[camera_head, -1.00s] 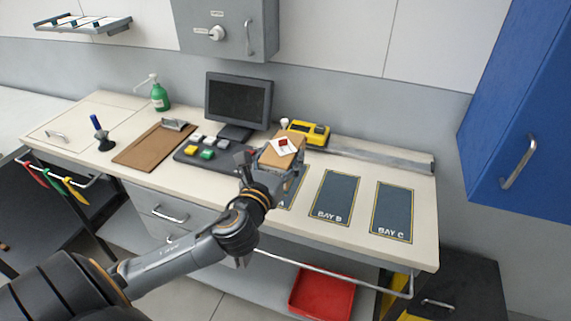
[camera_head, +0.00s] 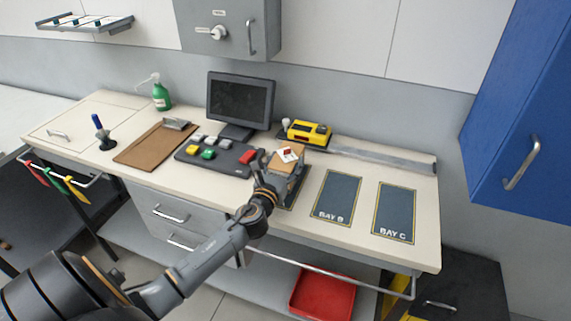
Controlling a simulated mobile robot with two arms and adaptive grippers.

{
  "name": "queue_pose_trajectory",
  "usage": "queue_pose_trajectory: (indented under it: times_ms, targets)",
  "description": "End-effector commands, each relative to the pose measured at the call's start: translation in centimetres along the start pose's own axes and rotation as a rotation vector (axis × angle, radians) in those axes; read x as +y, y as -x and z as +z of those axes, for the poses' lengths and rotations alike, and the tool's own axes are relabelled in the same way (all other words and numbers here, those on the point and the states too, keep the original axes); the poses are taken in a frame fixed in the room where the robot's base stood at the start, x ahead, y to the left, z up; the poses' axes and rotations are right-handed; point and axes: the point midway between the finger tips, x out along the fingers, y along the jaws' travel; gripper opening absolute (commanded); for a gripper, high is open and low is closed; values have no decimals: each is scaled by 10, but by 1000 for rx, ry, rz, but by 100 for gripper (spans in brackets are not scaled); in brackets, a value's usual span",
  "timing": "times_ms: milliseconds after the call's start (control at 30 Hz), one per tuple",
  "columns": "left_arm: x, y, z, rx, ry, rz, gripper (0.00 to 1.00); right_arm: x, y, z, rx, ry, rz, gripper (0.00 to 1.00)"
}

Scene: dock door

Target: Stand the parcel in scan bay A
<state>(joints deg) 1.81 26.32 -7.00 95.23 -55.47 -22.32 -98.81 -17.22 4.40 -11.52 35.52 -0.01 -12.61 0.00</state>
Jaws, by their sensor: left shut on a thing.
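The parcel (camera_head: 286,158) is a small brown box with a white label and a red mark on top. My left gripper (camera_head: 272,165) is shut on it from the near left side. The parcel is over or on scan bay A (camera_head: 289,202), a dark mat with a yellow edge that my gripper and the parcel mostly hide. I cannot tell whether the parcel touches the mat. My right gripper is not in view.
Bay B (camera_head: 338,195) and bay C (camera_head: 395,210) are empty to the right. A yellow device (camera_head: 308,132) stands behind the parcel. A button panel (camera_head: 215,156) and a monitor (camera_head: 240,102) are to the left. A red tray (camera_head: 322,293) sits below the counter.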

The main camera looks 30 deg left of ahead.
Motion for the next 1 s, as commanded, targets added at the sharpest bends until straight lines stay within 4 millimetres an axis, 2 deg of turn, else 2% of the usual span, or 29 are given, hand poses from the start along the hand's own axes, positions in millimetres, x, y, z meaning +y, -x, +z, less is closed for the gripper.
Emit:
queue_pose_trajectory:
  times_ms: [367, 400, 500, 900, 1000]
  targets:
    - [0, 0, -3, -4, -1, -1, 17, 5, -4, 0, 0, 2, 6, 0]
    - [0, 0, -4, -1, -1, 0, 68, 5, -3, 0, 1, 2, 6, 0]
    - [0, 0, -4, -1, -1, 0, 87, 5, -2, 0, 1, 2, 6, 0]
    - [0, 0, 1, -1, -1, 0, 87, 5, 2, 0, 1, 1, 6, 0]
    - [0, 12, -2, 0, -2, -2, 87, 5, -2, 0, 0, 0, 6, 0]
